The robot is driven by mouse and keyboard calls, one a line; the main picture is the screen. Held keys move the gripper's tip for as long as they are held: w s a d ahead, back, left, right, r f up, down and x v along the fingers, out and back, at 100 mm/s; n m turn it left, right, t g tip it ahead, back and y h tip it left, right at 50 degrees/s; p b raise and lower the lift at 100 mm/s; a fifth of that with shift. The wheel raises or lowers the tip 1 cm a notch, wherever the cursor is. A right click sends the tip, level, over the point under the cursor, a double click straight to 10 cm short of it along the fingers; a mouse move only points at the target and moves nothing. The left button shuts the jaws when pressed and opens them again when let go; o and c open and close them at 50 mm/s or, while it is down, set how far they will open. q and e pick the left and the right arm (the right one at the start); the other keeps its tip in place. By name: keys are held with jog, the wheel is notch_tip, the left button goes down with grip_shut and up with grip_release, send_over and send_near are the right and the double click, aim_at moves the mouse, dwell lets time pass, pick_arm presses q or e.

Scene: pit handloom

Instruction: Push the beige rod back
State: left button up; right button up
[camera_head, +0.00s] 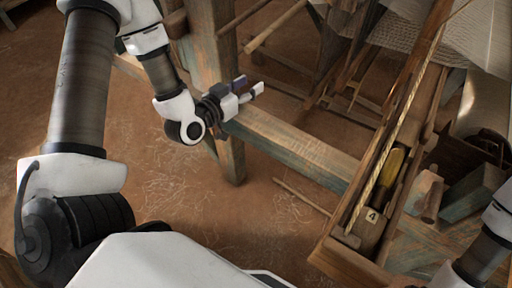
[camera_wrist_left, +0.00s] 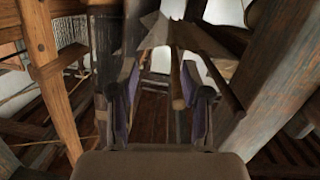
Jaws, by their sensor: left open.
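A pale beige wooden rod (camera_head: 275,26) slants out from the loom at the top of the head view, its near end close to the left post. My left gripper (camera_head: 251,88) is open and empty, just above the low wooden beam and apart from that rod. In the left wrist view, my left gripper (camera_wrist_left: 160,105) shows its two fingers spread. A brownish rod (camera_wrist_left: 176,80) appears between them, farther off; I cannot tell whether it is the same one. My right gripper is out of view; only part of my right arm shows at the lower right.
A thick wooden post (camera_head: 212,50) stands beside my left wrist. The low beam (camera_head: 295,145) runs toward a long wooden trough (camera_head: 340,262) holding a yellow-handled tool (camera_head: 389,168). Woven cloth (camera_head: 465,30) is at the upper right. A thin stick (camera_head: 302,197) lies low near the floor.

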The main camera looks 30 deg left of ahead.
pick_arm(q)
jog(key=s+d+f+m+g, duration=0.1)
jog(key=s+d+f+g, duration=0.2)
jog(key=f, duration=0.4)
jog(key=s+d+f+m+g+b, duration=0.1)
jog(key=s+d+f+g, duration=0.2)
jog(key=f, duration=0.5)
jog(key=shift+s+h, duration=0.3)
jog(key=shift+s, duration=0.3)
jog(key=shift+d+r, duration=0.1)
jog(key=n+t+y+p, duration=0.2)
jog(key=n+t+p, duration=0.2)
jog(key=t+p, duration=0.35)
send_near(258, 41)
jog(key=w+a, duration=0.1)
jog(key=w, duration=0.3)
jog(key=shift+t, duration=0.25)
jog(key=w, duration=0.2)
jog(key=w+d+p, duration=0.1)
jog(key=w, duration=0.1)
jog(key=w+f, duration=0.1)
jog(key=w, duration=0.1)
jog(key=shift+w+d+p, duration=0.15)
jog(key=shift+w+p, duration=0.05)
jog(key=shift+p, duration=0.1)
jog(key=shift+w+f, duration=0.1)
jog(key=shift+w, duration=0.3)
jog(key=shift+s, duration=0.1)
grip_shut()
